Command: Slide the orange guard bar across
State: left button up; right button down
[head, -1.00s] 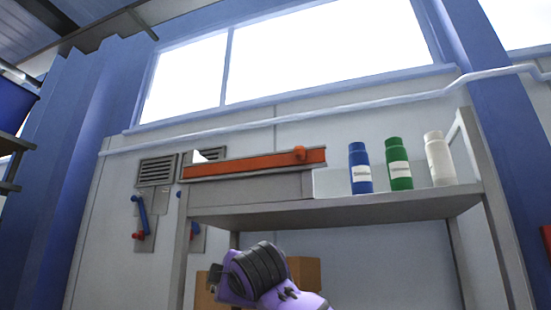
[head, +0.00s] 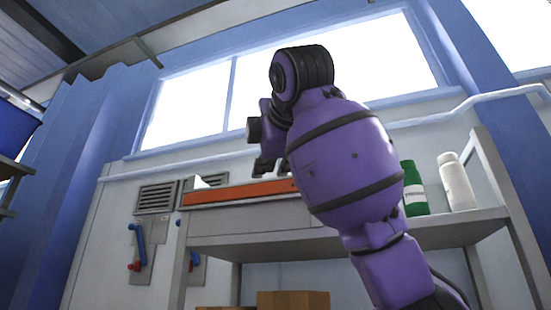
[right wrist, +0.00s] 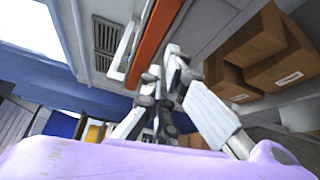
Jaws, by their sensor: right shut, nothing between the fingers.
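The orange guard bar (head: 240,192) lies along the front of a grey ledge on top of the shelf unit. Its right part, with the orange knob seen there earlier, is hidden behind my right arm. The bar also shows in the right wrist view (right wrist: 152,45), running up from near the fingers. My right gripper (head: 265,170) is in front of or above the bar's middle, shut and empty. Its fingers show in the right wrist view (right wrist: 172,60), close to the bar's near end in that picture; I cannot tell whether they touch. My left gripper is not in view.
A green bottle (head: 414,188) and a white bottle (head: 457,182) stand on the shelf (head: 460,226), right of my arm. Cardboard boxes (head: 293,300) sit below. A blue-handled switch (head: 139,247) is on the wall at left. A pale pipe (head: 150,169) runs along the wall above.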

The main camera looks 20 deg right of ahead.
jog(key=w+d, duration=0.1)
jog(key=d, duration=0.1)
jog(key=w+d, duration=0.2)
jog(key=shift+w+r, duration=0.2)
jog(key=shift+w, duration=0.05)
dwell(0.4)
